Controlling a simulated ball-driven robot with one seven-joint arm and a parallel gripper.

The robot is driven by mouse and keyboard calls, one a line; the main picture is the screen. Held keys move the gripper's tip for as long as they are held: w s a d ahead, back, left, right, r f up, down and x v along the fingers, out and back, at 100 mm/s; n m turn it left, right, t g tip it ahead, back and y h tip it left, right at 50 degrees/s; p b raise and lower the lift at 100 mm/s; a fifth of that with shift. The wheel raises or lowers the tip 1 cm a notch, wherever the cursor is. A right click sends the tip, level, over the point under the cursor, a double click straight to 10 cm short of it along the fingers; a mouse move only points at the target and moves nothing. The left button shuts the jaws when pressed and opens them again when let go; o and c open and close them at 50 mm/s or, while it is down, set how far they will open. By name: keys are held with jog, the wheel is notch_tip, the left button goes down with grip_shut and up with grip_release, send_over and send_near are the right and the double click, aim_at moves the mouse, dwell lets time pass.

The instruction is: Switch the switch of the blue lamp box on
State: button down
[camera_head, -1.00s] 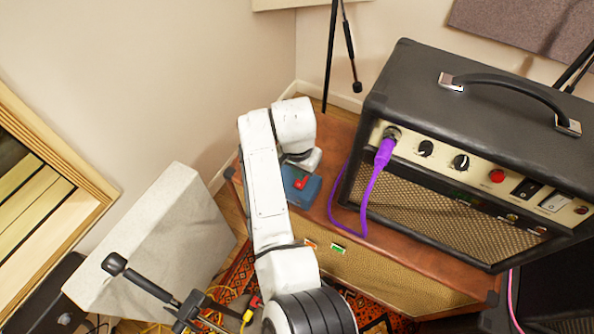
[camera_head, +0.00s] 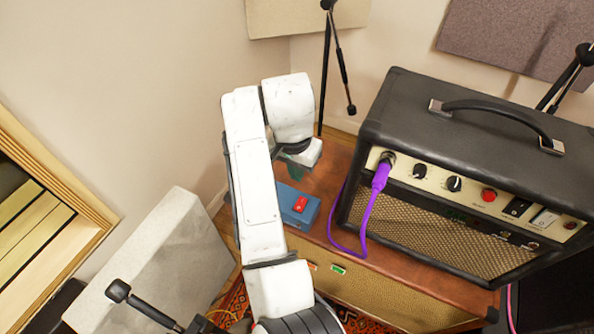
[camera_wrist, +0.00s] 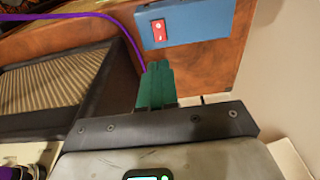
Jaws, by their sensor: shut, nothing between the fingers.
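The blue lamp box (camera_head: 287,197) sits on the brown wooden cabinet top, left of the amplifier. Its red rocker switch (camera_head: 300,204) faces up in the head view. The box (camera_wrist: 205,22) and its red switch (camera_wrist: 159,30) also show in the wrist view, at the top. My gripper (camera_wrist: 157,72) has green fingers pressed together with nothing between them. In the head view its fingers (camera_head: 292,168) are beyond the box, partly hidden by my arm. The fingers are apart from the switch. I cannot tell whether the lamp is lit.
The black amplifier (camera_head: 470,120) stands on the cabinet (camera_head: 335,183) to the right, with a purple cable (camera_head: 368,215) plugged in and looping near the box. A microphone stand (camera_head: 326,75) rises behind. A pale panel (camera_head: 160,260) leans at left.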

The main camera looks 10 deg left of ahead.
aim_at(304, 199)
jog(key=b, duration=0.3)
jog(key=w+b, duration=0.1)
jog(key=b, duration=0.3)
jog(key=shift+w+d+f, duration=0.1)
jog(key=shift+d+f, duration=0.15)
jog(key=shift+f, duration=0.1)
jog(key=shift+d+r+b, duration=0.1)
jog(key=shift+r+b, duration=0.25)
jog(key=shift+b, duration=0.2)
jog(key=shift+f, duration=0.1)
jog(key=f, duration=0.4)
jog(key=w+f+b, duration=0.1)
jog(key=f, duration=0.8)
jog(key=shift+w+d+f+b, duration=0.3)
jog(key=shift+f, duration=0.1)
